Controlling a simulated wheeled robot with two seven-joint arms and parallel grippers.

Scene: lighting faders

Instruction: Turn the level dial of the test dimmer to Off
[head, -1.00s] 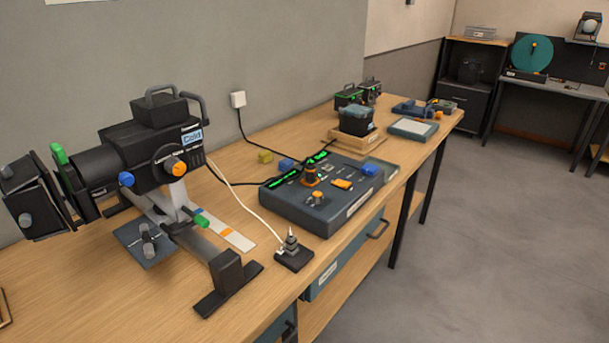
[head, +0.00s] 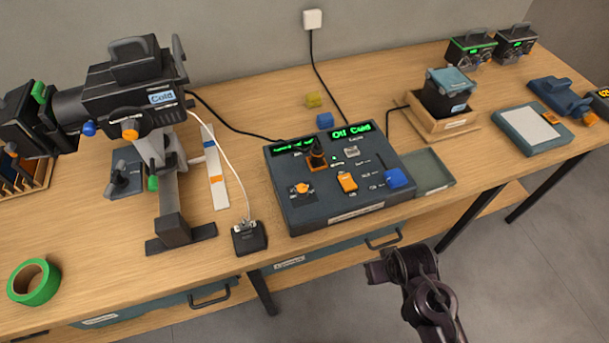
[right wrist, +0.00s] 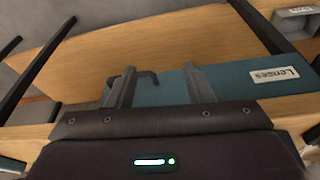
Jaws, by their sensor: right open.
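A dark blue-grey control console (head: 345,212) lies on the bench at the middle of the head view, with lit green displays; the right one seems to read "Off Cold". An orange-topped dial (head: 300,189) sits at its left front, and a black knob on an orange base (head: 317,155) stands near its centre. I cannot read which is the level dial. My right gripper (head: 375,268) is in front of the bench edge, below and right of the console and apart from it. In the right wrist view the gripper (right wrist: 162,88) is open and empty. My left gripper is out of view.
A lamp (head: 130,95) on a stand is left of the console. A small black box (head: 250,237) with a white cable stands between them. A wooden tray (head: 440,122) is right of the console. A drawer labelled "Lenses" (right wrist: 235,85) faces my right gripper.

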